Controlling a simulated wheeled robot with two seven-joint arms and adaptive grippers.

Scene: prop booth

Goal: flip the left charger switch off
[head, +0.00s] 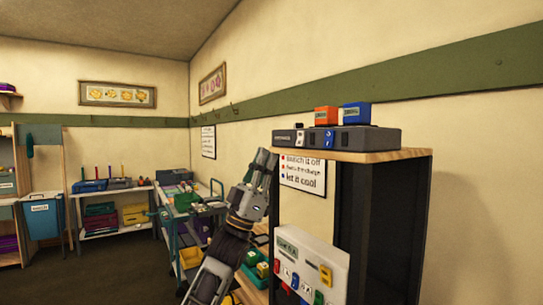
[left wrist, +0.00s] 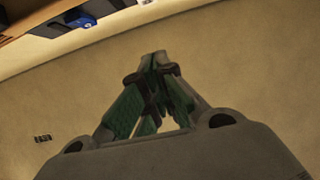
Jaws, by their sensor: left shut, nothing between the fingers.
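The grey charger (head: 365,139) sits on top of the wooden-topped cabinet, with an orange battery (head: 326,116) and a blue battery (head: 355,113) standing in it. Its left switch (head: 300,138) is a small pale rocker on the front face; a second switch (head: 328,139) with blue on it is to the right. Their on or off positions are too small to tell. My left gripper (head: 263,157) is left of the cabinet, slightly below the charger and apart from it in the picture. In the left wrist view its fingers (left wrist: 153,62) are shut and empty. My right gripper is out of view.
The cabinet top's wooden edge (head: 400,155) juts out below the charger. A printed sign (head: 303,176) hangs on the cabinet, above a white panel (head: 318,262) with coloured pieces. A cart (head: 180,212) and a low shelf (head: 115,190) stand farther back on the left.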

